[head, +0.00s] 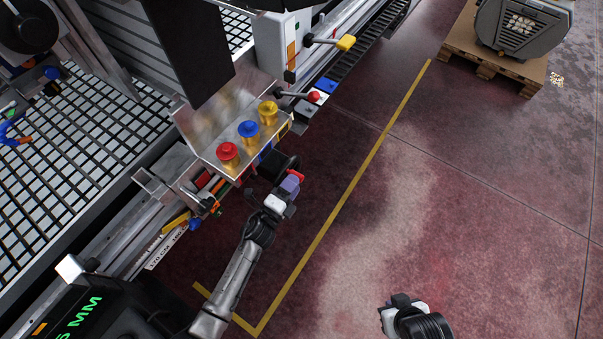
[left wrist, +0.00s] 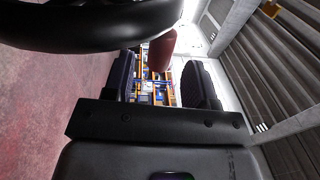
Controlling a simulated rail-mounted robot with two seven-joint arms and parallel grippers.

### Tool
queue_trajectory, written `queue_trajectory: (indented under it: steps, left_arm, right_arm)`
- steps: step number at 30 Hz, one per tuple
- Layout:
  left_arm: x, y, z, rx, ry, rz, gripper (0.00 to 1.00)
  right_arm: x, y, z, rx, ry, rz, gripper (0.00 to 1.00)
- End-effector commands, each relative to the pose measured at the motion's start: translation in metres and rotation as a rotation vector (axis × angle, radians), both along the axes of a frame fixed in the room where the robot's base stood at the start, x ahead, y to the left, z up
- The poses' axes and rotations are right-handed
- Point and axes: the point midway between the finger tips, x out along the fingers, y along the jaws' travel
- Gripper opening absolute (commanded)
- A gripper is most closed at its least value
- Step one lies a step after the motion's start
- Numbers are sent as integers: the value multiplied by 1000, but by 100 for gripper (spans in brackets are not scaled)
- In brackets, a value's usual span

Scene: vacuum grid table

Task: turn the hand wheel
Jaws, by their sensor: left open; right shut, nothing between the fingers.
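The hand wheel (head: 283,164) is black and sits on the front side of the machine, below a metal tray, partly hidden by my left gripper. Its dark rim (left wrist: 90,22) crosses the top of the left wrist view, close to the camera. A red handle (left wrist: 162,50) shows beyond the rim, between the lines of my two fingers; I cannot tell whether they touch it. My left gripper (head: 291,183) is open at the wheel, and its fingers also show in the left wrist view (left wrist: 160,85). My right gripper (head: 396,302) is shut and empty over the floor, far from the wheel.
The metal tray (head: 188,118) holds a red, a blue and a gold knob above the wheel. A lever with a red ball (head: 314,96) and one with a yellow grip (head: 346,43) stick out farther along. The grid table (head: 75,150) lies left. Open floor (head: 400,190) lies right.

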Motion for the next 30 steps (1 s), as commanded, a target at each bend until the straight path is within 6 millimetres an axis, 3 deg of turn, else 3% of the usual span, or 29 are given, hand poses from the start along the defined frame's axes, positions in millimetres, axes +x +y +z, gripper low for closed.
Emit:
queue_trajectory:
  steps: [10, 25, 30]
  left_arm:
    - [36, -25, 2, -1, 0, 0, 52]
    - [43, -30, 4, -2, 1, 0, 52]
    - [43, -30, 4, -2, 1, 0, 36]
  right_arm:
    - [0, 2, -19, 7, 0, -4, 0]
    - [0, 0, -22, 1, 0, -1, 0]
    - [0, -1, -22, -4, 0, 3, 0]
